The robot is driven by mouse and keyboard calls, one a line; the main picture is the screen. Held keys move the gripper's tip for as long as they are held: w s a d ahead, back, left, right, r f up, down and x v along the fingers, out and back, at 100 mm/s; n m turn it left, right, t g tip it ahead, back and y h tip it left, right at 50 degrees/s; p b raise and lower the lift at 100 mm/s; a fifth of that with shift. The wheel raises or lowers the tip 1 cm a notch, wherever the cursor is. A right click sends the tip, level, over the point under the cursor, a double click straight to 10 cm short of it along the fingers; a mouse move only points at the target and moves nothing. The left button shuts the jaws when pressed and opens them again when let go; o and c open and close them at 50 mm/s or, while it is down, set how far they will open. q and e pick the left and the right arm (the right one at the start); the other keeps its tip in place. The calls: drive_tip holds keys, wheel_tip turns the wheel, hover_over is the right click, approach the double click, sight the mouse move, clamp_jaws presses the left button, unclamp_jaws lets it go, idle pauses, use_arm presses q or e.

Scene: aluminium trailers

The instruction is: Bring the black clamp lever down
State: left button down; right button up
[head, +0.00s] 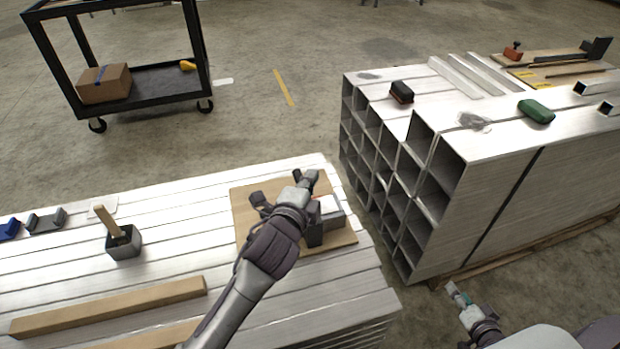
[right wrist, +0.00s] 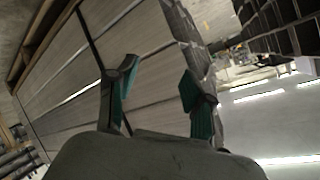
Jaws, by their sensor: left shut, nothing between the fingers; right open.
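A wooden board (head: 243,212) lies on the near stack of aluminium tubes. On it stands a fixture with a black upright block (head: 315,229) and a short light metal piece (head: 331,213). My left gripper (head: 306,179) is over the board, shut and empty, its fingertips beyond the fixture. The gripper and its arm cover part of the fixture, and I cannot clearly make out the black clamp lever or its angle. My right gripper (head: 455,291) is low at the right, away from the board. In the right wrist view it is open and empty (right wrist: 160,95).
A grey box with a wooden-handled tool (head: 123,243) and wooden bars (head: 110,306) lie left on the stack. A taller tube stack (head: 480,190) stands right, across a narrow gap. A black cart (head: 150,85) stands behind on the floor.

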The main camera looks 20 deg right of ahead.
drive_tip(key=s+a+f+n+g+y, duration=0.2)
drive_tip(key=s+a+f, duration=0.25)
drive_tip(key=a, duration=0.25)
drive_tip(key=a+r+n+g+y, duration=0.15)
drive_tip(key=a+n+g, duration=0.8)
drive_tip(key=a, duration=1.35)
drive_tip(key=s+f+n+t+p, duration=0.1)
drive_tip(key=s+f+n+p, duration=0.1)
drive_tip(key=s+f, duration=0.2)
wheel_tip(320, 180, down, 4)
drive_tip(key=shift+d+r+p, duration=0.1)
drive_tip(key=shift+d+p, duration=0.2)
drive_tip(key=shift+d, duration=0.05)
